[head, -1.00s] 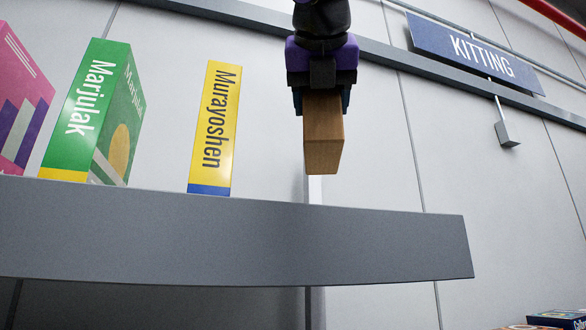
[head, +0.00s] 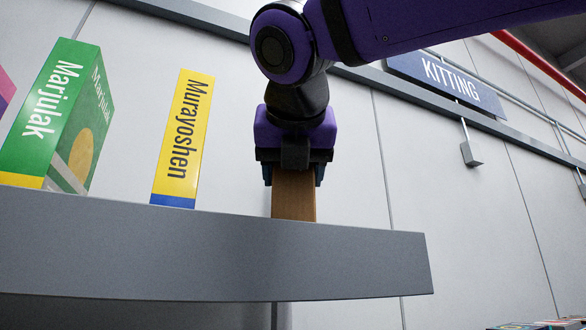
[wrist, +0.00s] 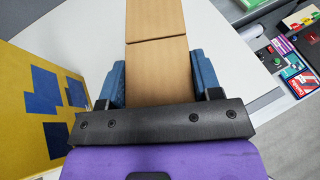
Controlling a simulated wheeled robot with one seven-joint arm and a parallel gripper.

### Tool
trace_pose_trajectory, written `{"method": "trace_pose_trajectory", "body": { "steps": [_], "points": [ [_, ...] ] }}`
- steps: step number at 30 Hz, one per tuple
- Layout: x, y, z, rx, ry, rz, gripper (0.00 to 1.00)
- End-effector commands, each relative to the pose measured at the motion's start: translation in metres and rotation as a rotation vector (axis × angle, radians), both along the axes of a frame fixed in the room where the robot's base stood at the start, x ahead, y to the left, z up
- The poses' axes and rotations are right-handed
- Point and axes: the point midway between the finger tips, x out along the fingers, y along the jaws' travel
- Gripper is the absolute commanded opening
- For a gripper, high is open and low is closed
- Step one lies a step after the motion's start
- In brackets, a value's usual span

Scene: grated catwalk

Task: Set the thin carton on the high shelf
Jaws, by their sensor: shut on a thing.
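The thin brown carton (head: 294,197) hangs upright from my gripper (head: 294,178), above the right part of the high shelf (head: 200,252). The shelf's grey front edge hides the carton's bottom, so I cannot tell whether it touches the shelf top. In the wrist view the carton (wrist: 157,70) lies between the two blue fingers of my gripper (wrist: 160,82), shut on its sides. The pale shelf top (wrist: 90,45) shows around it.
A yellow Murayoshen box (head: 183,140) stands left of the carton, with a gap, and a green Marjulak box (head: 60,120) further left. The shelf ends at the right. In the wrist view, several colourful boxes (wrist: 295,75) lie beyond the shelf edge.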

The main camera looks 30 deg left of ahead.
Motion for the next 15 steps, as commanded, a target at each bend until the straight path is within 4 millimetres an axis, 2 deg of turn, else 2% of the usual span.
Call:
{"method": "trace_pose_trajectory", "body": {
  "steps": [8,9,12,15],
  "points": [
    [0.0003,-0.0004,-0.0017,0.000,-0.001,-0.001,0.20],
    [0.0003,-0.0002,-0.0025,0.000,0.000,-0.001,0.63],
    [0.0002,-0.0001,-0.0022,0.000,0.000,-0.001,0.84],
    [0.0002,-0.0001,-0.0021,0.000,0.000,-0.001,0.84]
  ]
}}
